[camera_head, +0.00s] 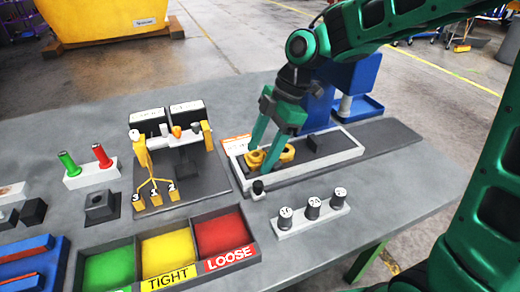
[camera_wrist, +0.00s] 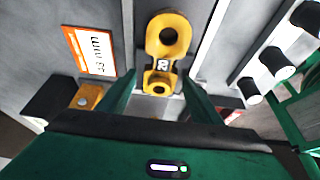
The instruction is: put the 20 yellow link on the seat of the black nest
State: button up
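The yellow link (camera_wrist: 168,36), marked 20, has two ringed ends and lies in a pale-walled tray. In the head view the link (camera_head: 287,153) is partly covered by my fingers. My gripper (camera_head: 262,150) points down into the tray. In the wrist view the fingers of my gripper (camera_wrist: 160,85) are apart, one on each side of the link's smaller end, with gaps showing.
Green, yellow and red bins (camera_head: 168,250) line the front. Several labelled cylinders (camera_head: 312,209) stand at the front right. A black knob (camera_head: 258,188) stands by the tray.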

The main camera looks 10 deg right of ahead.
jog(key=shift+r, duration=0.1)
jog(key=v, duration=0.7)
jog(key=shift+d+r, duration=0.15)
jog(key=shift+r, duration=0.05)
